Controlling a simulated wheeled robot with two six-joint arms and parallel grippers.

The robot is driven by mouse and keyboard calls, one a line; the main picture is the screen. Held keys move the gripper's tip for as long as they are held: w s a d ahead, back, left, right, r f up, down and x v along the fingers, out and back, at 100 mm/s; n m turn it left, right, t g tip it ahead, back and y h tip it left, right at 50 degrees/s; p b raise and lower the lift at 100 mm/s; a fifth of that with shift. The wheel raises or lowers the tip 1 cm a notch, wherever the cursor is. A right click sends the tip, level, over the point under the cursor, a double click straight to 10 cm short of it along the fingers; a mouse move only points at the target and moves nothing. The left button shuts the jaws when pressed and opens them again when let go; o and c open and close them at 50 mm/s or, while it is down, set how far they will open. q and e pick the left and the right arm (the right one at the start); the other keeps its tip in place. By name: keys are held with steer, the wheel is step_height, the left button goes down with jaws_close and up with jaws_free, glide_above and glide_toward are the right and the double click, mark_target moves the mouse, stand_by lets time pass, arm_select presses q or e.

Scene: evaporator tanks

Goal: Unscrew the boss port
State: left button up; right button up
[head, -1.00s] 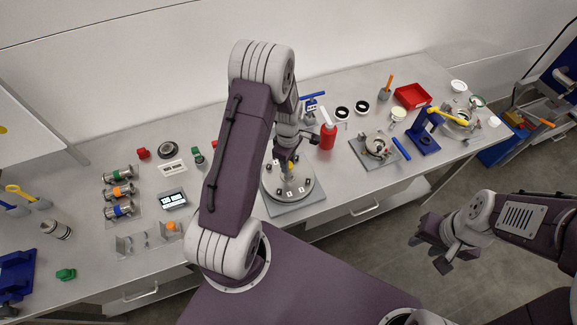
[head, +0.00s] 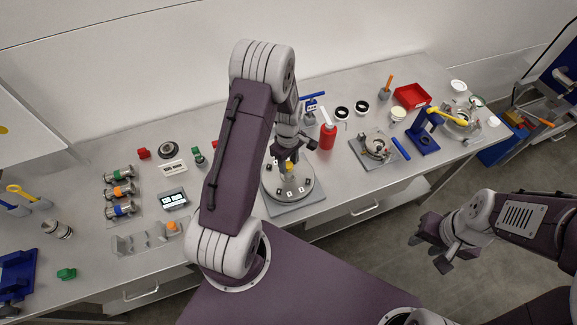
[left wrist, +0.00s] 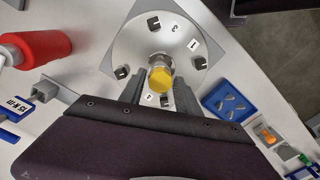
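The boss port is a metal fitting with a yellow top (left wrist: 160,80). It stands near the middle of a round grey flange plate (head: 305,188) with numbered labels and dark clamps around its rim. The yellow top also shows in the head view (head: 289,167). My left gripper (head: 289,154) is over the plate, pointing down. In the left wrist view its fingers (left wrist: 159,95) are apart, one on each side of the yellow top, with gaps between. My right gripper (head: 432,253) is open and empty off the bench at the right.
A red bottle (head: 328,136) stands just right of the plate. A second fixture (head: 375,148) and a blue stand (head: 424,138) are farther right. A small display (head: 173,197) and cylinders (head: 120,191) lie to the left. Clear bench lies in front of the second fixture.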

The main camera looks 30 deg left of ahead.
arm_select(q)
steer(key=m, duration=0.6)
steer(key=shift+m, duration=0.3)
steer(key=m, duration=0.3)
steer(key=shift+m, duration=0.4)
steer(key=m, duration=0.3)
steer(key=shift+p, duration=0.3)
steer(key=m, duration=0.6)
steer(key=shift+m, duration=0.4)
steer(key=m, duration=0.5)
steer(key=shift+m, duration=0.3)
jaws_close()
steer(key=n, duration=0.4)
steer(key=shift+n, duration=0.6)
